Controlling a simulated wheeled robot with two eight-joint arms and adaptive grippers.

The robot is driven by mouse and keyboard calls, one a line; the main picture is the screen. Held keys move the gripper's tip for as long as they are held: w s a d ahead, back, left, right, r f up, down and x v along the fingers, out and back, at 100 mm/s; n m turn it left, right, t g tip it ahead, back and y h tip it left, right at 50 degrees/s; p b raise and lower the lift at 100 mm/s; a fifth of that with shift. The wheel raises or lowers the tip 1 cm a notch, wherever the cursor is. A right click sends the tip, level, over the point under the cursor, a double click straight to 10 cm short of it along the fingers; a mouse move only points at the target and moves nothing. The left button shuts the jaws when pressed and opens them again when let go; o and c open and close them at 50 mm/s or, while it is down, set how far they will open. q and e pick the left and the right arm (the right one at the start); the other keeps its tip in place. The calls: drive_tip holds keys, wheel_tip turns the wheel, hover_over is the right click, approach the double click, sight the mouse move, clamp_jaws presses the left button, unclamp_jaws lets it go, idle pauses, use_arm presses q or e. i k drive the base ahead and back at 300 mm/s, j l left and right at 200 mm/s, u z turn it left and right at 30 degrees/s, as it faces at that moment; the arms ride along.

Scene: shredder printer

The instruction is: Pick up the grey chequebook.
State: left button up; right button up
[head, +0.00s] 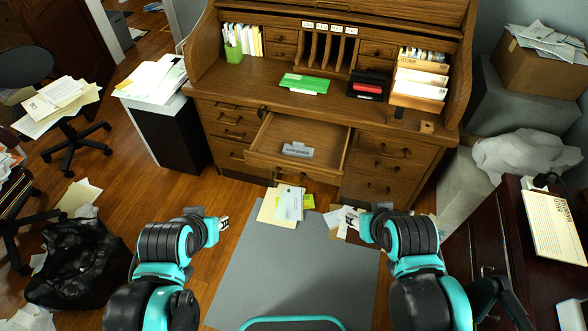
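The grey chequebook (298,150) lies in the pulled-out middle drawer (263,150) of the wooden roll-top desk. It has dark lettering on its top and lies near the middle of the drawer. My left gripper (224,222) is in front of the desk, to the left and nearer to me than the drawer, well apart from the chequebook. My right gripper (352,218) is to the right and nearer to me than the drawer, also apart from it. Both grippers are small in view, and their finger gaps are not clear. I see nothing held in the left one.
A green booklet (304,83) and a red-and-black item (368,86) lie on the desktop. A dark cabinet (510,240) stands right; a black bag (75,265) lies left.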

sight(296, 149)
drive_tip(key=i+j+z, duration=0.25)
drive_tip(key=z, duration=0.15)
drive_tip(key=i+j+z, duration=0.2)
drive_tip(key=j+z, duration=0.15)
drive_tip(key=i+j+z, duration=0.15)
drive_tip(key=j+z, duration=0.25)
